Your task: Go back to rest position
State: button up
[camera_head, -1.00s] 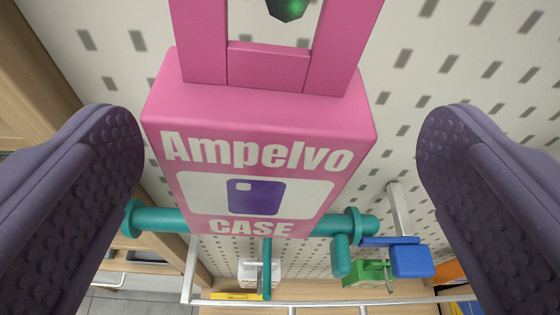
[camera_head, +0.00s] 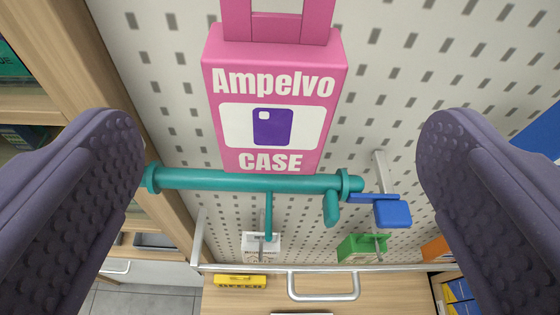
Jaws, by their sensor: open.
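My gripper (camera_head: 280,205) is open and empty, with one dark purple padded finger at the left and one at the right of the view. Between and beyond the fingers hangs a pink box (camera_head: 228,143) labelled "Ampelvo CASE", with a purple phone case picture on it. It is apart from both fingers. A teal bar (camera_head: 215,180) with end flanges and short stubs lies across the view just below the box's lower edge.
A white pegboard (camera_head: 400,100) fills the background. A blue block (camera_head: 392,214), a green item (camera_head: 357,247) and a small white item (camera_head: 257,245) sit lower down. A metal rail (camera_head: 240,268) and a yellow offer label (camera_head: 240,282) are below. Wooden shelving (camera_head: 130,60) stands at the left.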

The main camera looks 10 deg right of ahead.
notch_tip(320, 180, down, 11)
jog(key=s+b, duration=0.1)
jog(key=b, duration=2.7)
jog(key=shift+s+m+t+b, duration=0.3)
jog(key=shift+s+t+b, duration=0.1)
jog(key=shift+r, duration=0.1)
